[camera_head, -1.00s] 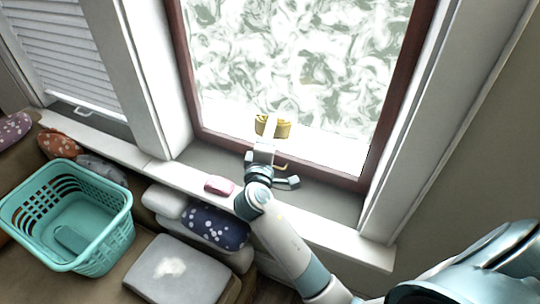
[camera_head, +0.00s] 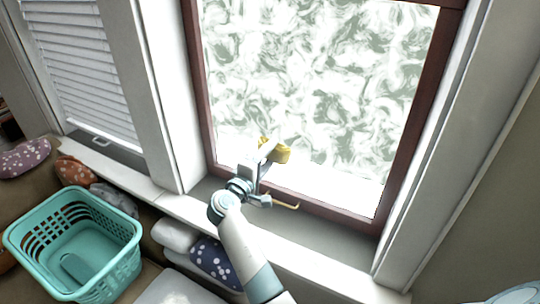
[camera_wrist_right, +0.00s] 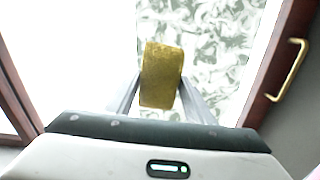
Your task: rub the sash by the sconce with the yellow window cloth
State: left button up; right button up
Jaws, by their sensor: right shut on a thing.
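The yellow window cloth (camera_head: 281,152) is pinched in my right gripper (camera_head: 266,157), in front of the lower part of the window glass. In the right wrist view the cloth (camera_wrist_right: 161,72) stands between the two fingers (camera_wrist_right: 160,98), with pale, swirl-marked glass behind it. I cannot tell whether it touches the glass. The sash (camera_head: 330,207) is a dark red-brown frame around bright glass covered in grey-green swirls. A brass handle (camera_head: 286,204) sits on its lower rail, and also shows in the wrist view (camera_wrist_right: 291,70). No sconce shows. My left gripper is out of view.
A teal laundry basket (camera_head: 128,270) stands at the lower left. Cushions, including a dotted navy one (camera_head: 212,262), lie below the white sill edge (camera_head: 320,268). A second window with white blinds (camera_head: 80,70) is at the left. The grey sill (camera_head: 325,238) is mostly clear at right.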

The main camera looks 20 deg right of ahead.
aim_at(297, 139)
jog(key=shift+x, duration=3)
jog(key=shift+b+x, duration=0.45)
jog(key=shift+x, duration=0.45)
jog(key=shift+s+d, duration=0.1)
jog(key=shift+s+d+p, duration=0.85)
jog(key=shift+s+p, duration=0.05)
jog(key=shift+s, duration=0.3)
jog(key=shift+s+d, duration=0.2)
jog(key=shift+s, duration=0.15)
